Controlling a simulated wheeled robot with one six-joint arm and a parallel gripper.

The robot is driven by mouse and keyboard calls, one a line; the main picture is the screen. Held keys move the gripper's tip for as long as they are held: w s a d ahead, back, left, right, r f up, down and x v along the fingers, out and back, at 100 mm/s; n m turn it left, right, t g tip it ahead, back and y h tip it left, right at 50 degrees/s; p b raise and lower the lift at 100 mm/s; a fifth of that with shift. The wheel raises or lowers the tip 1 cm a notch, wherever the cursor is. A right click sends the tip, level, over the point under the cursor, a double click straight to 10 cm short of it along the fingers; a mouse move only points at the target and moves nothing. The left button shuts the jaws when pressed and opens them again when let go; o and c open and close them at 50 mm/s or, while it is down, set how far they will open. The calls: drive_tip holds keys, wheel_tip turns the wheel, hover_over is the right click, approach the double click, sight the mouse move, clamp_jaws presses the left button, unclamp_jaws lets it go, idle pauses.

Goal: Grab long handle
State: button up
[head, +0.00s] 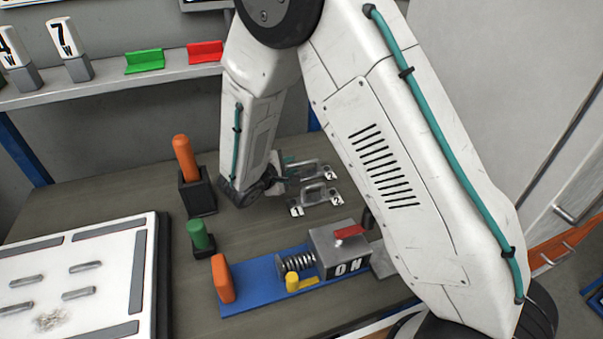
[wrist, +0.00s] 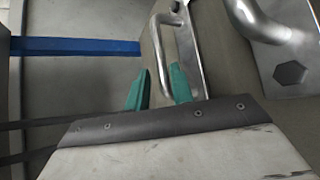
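A slim grey metal handle (wrist: 164,45) on a flat plate shows ahead of my fingers in the wrist view. My gripper (wrist: 160,82) has two teal fingers apart, with the handle's lower end showing in the gap between them. I cannot tell whether they touch it. In the head view my gripper (head: 289,165) is low over the table, beside the farther handle plate (head: 312,168). A nearer handle plate (head: 318,196) carries tags 1 and 2. Which handle is the longer is hard to tell.
A thick metal bar with a hex bolt (wrist: 290,73) is close at right in the wrist view. On the table (head: 110,190) stand an orange peg in a black block (head: 197,190), a green peg (head: 201,238) and a blue base (head: 255,290) with a spring and switch box.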

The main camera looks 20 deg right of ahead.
sight(296, 165)
drive_tip(key=x, duration=0.5)
drive_tip(key=shift+s+d+f, duration=0.1)
drive_tip(key=shift+s+d, duration=0.1)
drive_tip(key=shift+d, duration=0.2)
clamp_jaws()
